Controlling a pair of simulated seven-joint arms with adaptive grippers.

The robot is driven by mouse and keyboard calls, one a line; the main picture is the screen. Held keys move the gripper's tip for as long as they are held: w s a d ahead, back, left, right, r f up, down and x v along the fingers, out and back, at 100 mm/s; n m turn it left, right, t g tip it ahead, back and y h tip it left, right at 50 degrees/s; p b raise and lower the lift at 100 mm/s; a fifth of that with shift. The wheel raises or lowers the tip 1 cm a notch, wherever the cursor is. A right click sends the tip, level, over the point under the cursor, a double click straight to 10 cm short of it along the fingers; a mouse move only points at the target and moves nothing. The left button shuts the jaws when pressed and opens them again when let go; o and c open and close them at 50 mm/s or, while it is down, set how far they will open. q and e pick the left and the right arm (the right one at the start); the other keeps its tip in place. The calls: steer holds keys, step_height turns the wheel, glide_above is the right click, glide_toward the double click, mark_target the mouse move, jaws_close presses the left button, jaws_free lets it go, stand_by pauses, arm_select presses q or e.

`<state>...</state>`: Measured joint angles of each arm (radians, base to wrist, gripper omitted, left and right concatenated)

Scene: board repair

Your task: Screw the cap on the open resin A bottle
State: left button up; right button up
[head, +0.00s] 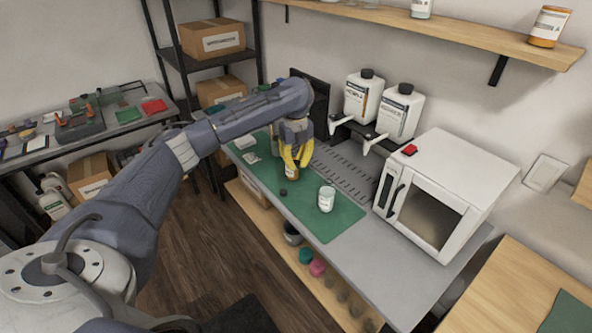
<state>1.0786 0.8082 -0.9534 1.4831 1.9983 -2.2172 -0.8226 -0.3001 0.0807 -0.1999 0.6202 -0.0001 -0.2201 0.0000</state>
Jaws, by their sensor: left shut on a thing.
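My left gripper (296,160), with yellow fingers, reaches down over the green mat (335,226). It is shut on a small amber bottle (291,173) with a pale label, low at the mat. The fingers cover the bottle's top, so I cannot tell whether its mouth is open, and its label is too small to read. A small dark cap (283,192) lies on the mat just in front of the bottle, apart from it. My right gripper is not in view.
A white labelled cup (326,201) stands on the mat to the right. Two white dispenser bottles (361,97) (399,115) stand behind, beside a white oven (443,190). Another amber jar (549,27) is on the wall shelf. The mat's front right part is clear.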

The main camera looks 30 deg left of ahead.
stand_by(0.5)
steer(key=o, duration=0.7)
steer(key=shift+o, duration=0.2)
